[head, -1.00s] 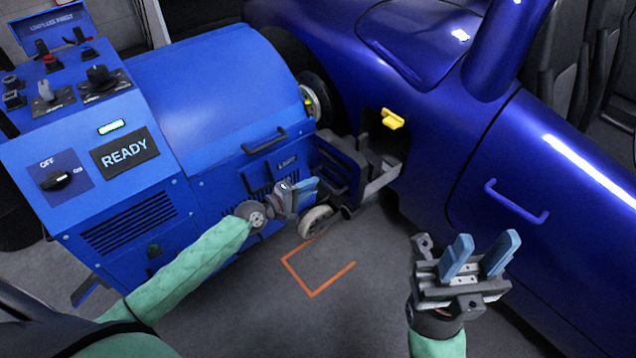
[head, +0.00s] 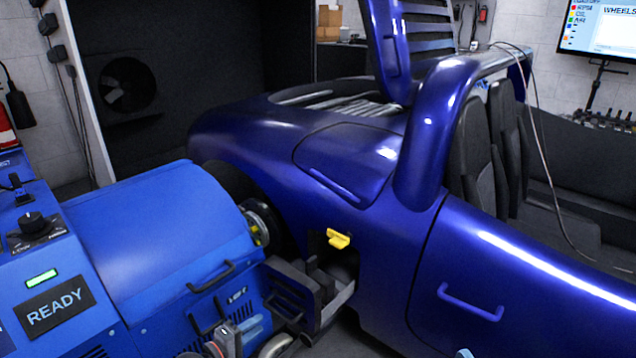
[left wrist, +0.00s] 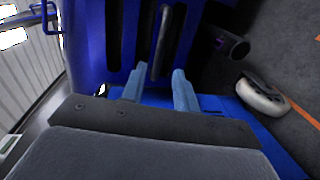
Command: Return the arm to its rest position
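My left gripper (head: 238,330) is at the bottom edge of the head view, in front of the blue dynamometer (head: 165,250). In the left wrist view its two blue-grey fingers (left wrist: 160,88) stand apart with nothing held between them. They point at the slatted blue front, where a dark upright bar (left wrist: 161,45) shows beyond the fingertips; I cannot tell how close it is. Of my right gripper, only a pale blue fingertip (head: 465,353) shows at the bottom edge of the head view. The rest of it is out of frame.
A blue car (head: 390,220) with a yellow part (head: 338,239) on its side stands against the dynamometer. The READY display (head: 54,306) is at the left. A caster wheel (left wrist: 262,96) and open floor lie to the right in the left wrist view.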

